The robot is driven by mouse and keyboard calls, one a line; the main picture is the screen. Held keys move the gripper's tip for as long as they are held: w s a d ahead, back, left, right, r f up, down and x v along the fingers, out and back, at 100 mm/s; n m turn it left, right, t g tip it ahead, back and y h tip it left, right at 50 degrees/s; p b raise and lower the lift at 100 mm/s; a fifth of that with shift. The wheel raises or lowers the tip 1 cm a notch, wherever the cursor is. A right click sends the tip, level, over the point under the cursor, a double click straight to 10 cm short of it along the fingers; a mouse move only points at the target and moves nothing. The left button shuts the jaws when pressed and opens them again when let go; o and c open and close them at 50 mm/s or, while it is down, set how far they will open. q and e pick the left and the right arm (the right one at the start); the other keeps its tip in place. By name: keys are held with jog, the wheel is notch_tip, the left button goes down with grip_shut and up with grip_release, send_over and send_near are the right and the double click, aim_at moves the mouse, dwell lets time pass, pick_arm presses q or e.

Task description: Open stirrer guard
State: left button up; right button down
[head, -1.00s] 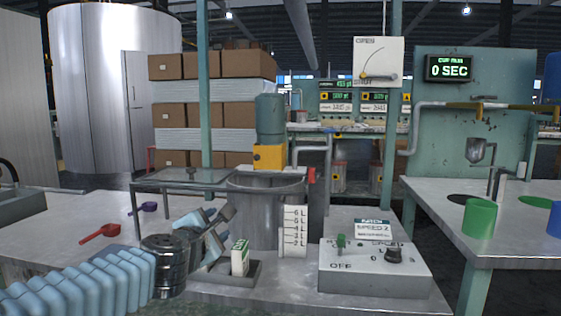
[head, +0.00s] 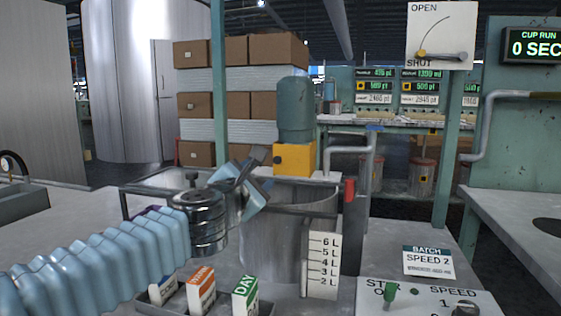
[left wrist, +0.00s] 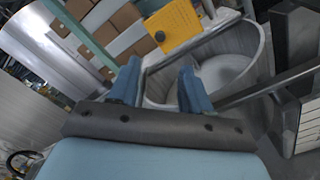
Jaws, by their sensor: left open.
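A steel stirring vessel (head: 285,250) stands on the bench under a yellow and green stirrer motor (head: 295,110). A flat panel in a dark frame (head: 150,187), apparently the stirrer guard, lies level at the vessel's left; my left arm hides part of it. A dark bar (head: 300,209) crosses the vessel's front. My left gripper (head: 257,178) is open at the vessel's left rim. In the left wrist view its two blue fingers (left wrist: 157,82) are apart, with the vessel's mouth beyond them. I cannot tell whether they touch the frame. My right gripper is out of view.
A scale plate (head: 322,262) stands before the vessel, with a red part (head: 349,191) near its right rim. Small labelled blocks (head: 201,289) sit in a tray at the front. A control box (head: 425,295) and a batch card (head: 428,262) are at the right.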

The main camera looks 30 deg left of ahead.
aim_at(277, 160)
pick_arm(q)
jog(key=x, duration=1.3)
jog(key=shift+a+f, duration=0.1)
jog(key=shift+f, duration=0.05)
grip_shut()
